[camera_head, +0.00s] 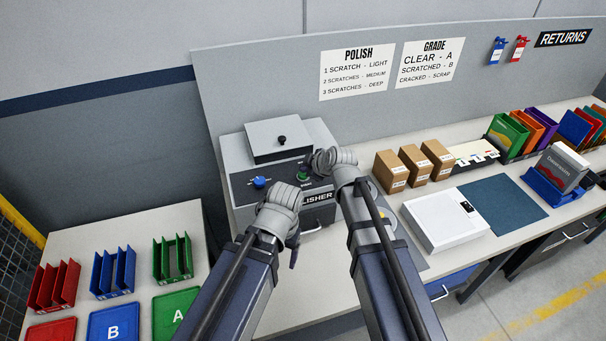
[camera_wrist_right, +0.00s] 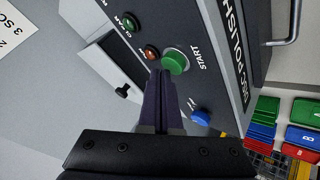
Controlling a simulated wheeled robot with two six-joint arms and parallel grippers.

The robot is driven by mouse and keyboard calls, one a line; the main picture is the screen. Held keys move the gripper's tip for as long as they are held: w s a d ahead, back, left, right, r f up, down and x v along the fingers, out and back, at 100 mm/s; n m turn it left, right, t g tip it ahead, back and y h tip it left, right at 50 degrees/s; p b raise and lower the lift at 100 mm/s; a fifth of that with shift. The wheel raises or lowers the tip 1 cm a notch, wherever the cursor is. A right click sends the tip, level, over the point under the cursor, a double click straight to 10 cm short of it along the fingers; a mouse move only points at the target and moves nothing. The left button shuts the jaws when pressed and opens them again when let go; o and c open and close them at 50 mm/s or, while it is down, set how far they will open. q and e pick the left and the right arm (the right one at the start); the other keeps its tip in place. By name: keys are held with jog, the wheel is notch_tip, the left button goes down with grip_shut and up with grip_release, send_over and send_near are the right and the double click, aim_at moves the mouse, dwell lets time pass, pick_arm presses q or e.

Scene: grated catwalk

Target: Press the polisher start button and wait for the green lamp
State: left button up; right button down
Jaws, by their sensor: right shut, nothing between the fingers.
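The grey disc polisher (camera_head: 238,185) stands on the bench. Its round green START button (camera_wrist_right: 175,62) shows in the right wrist view; in the head view it is a small green spot (camera_head: 303,174) beside my right wrist. A green lamp (camera_wrist_right: 130,22) and an orange-red lamp (camera_wrist_right: 151,53) sit in line on the panel; the green one looks dark. My right gripper (camera_wrist_right: 160,74) is shut and empty, its tips close beside the START button; I cannot tell whether they touch. My left gripper (camera_head: 293,250) hangs in front of the polisher, its fingers mostly hidden.
A blue knob (camera_head: 259,183) is on the polisher panel and a lidded box (camera_head: 279,138) on its top. Cardboard boxes (camera_head: 413,163) and a white device (camera_head: 444,220) stand to the right. Colored racks (camera_head: 113,271) are on the left table. My arms cover the bench front.

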jog(key=shift+f+b, duration=0.8)
dwell(0.8)
jog(key=shift+r, duration=0.1)
jog(key=shift+r+p, duration=1.15)
jog(key=shift+p, duration=0.1)
notch_tip(320, 180, up, 5)
jog(key=p, duration=0.5)
dwell(0.5)
